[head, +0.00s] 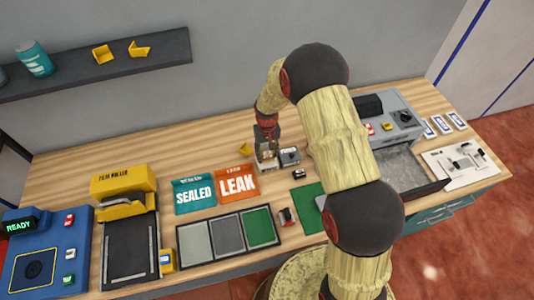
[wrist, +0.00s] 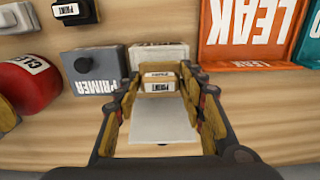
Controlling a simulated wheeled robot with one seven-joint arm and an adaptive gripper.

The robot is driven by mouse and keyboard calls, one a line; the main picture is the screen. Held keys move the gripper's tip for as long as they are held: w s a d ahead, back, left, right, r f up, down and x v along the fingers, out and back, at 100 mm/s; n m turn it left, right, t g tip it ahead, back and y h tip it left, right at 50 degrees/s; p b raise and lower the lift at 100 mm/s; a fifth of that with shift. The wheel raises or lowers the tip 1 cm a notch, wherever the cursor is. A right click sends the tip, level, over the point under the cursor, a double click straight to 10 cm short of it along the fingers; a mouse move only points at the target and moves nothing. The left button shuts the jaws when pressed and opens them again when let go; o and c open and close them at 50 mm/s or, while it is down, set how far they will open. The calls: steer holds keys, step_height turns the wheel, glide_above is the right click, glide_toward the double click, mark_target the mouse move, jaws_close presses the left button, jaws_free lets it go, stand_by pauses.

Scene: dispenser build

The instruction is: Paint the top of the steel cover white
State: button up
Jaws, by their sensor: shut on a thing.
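My gripper (head: 267,148) is over a small white block on the bench. In the wrist view my gripper (wrist: 160,92) is shut on a small dark and cream block with a printed label, apparently "PAINT" (wrist: 160,82). A flat pale plate (wrist: 163,122) shows between the fingers; I cannot tell what it belongs to. The white block (head: 266,163) sits beside a grey block (head: 289,156) marked "PRIMER". A light grey piece (head: 321,203), possibly the steel cover, lies on the green mat (head: 304,197), partly hidden by my arm.
Orange "LEAK" (head: 238,184) and teal "SEALED" (head: 194,196) trays lie left of the blocks. A three-panel tray (head: 228,239) is in front. A red cylinder (wrist: 28,88) and another labelled block (wrist: 70,10) stand near the gripper. A grey machine (head: 388,112) is at right.

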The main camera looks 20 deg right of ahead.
steer(key=shift+f+b, duration=0.3)
steer(key=shift+f, duration=0.2)
stand_by(0.8)
steer(key=o, duration=1.1)
steer(key=shift+c, duration=0.2)
steer(key=shift+o, duration=1.4)
steer(key=o, duration=0.3)
steer(key=shift+r, duration=0.15)
steer(key=shift+r+p, duration=2.05)
steer(key=shift+r, duration=1.6)
steer(key=shift+c, duration=0.2)
